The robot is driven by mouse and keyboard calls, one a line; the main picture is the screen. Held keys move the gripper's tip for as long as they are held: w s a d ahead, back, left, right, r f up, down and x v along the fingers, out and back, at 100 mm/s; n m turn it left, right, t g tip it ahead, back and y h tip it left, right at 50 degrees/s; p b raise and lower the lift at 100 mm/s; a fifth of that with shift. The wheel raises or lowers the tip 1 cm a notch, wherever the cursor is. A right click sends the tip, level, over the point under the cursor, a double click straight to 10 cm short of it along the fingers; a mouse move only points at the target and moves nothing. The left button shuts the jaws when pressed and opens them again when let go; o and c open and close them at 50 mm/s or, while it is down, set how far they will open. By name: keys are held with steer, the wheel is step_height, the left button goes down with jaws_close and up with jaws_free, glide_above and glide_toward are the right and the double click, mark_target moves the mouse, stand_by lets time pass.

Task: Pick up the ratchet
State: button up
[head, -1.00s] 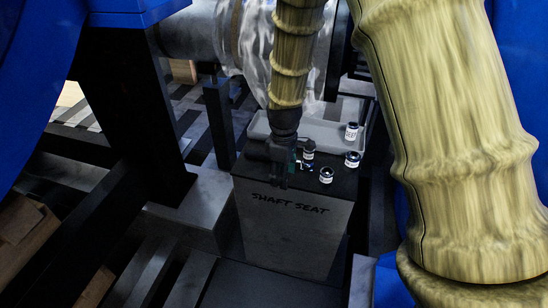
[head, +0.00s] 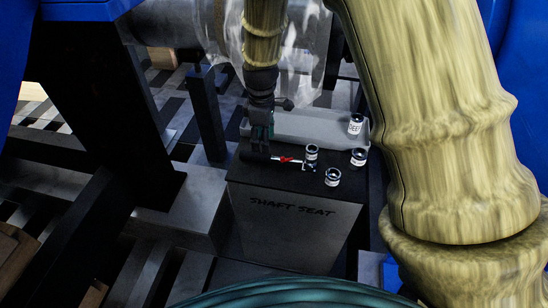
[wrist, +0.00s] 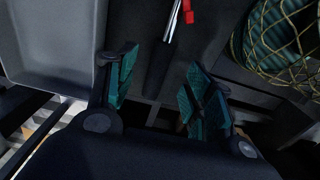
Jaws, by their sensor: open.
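The ratchet (head: 288,160) lies on the dark top of the block marked SHAFT SEAT (head: 292,235). It has a black handle at left, a red part, a silver shaft and its head at right by the sockets. My gripper (head: 261,146) is open, above the handle end in the head view, and hides part of it. In the wrist view the ratchet (wrist: 162,60) runs lengthwise between the two spread teal finger pads of my gripper (wrist: 163,66). The pads look apart from the handle; the height gap is hard to tell.
Several labelled sockets (head: 332,177) stand close to the ratchet's head. A grey tray (head: 305,126) lies behind the block top and shows at left in the wrist view (wrist: 55,45). A netted teal coil (wrist: 282,45) is at right. A dark post (head: 207,115) stands left.

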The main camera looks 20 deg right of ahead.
mark_target(276, 158)
steer(key=shift+w+f, duration=0.1)
steer(key=shift+f, duration=1.35)
steer(key=shift+a+f, duration=0.15)
steer(key=shift+f, duration=0.9)
steer(key=shift+a+f, duration=0.15)
steer(key=shift+f, duration=0.9)
jaws_close()
